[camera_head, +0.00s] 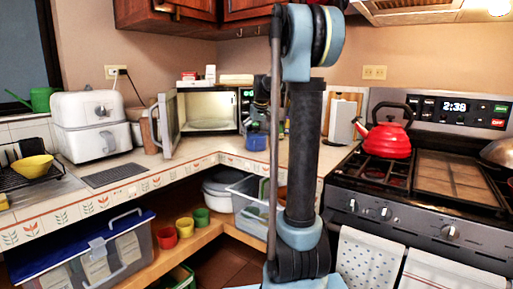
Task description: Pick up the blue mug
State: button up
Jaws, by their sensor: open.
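The blue mug (255,142) stands on the tiled counter, in front of the open microwave and just left of my arm. My gripper (259,122) is small and dark in this view, at the left side of my arm and just above the mug. It is open, with nothing visibly held. My arm hides part of the gripper and the area right of the mug. I cannot tell whether the fingers touch the mug.
The microwave (210,106) has its door (167,122) swung open toward the left. A white air fryer (88,122) stands at left. A white canister (342,122) and a red kettle (387,140) on the stove are at right. The counter front is mostly clear.

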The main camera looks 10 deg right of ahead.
jog(key=shift+x, duration=2.3)
jog(key=shift+s, duration=0.1)
jog(key=c, duration=1.4)
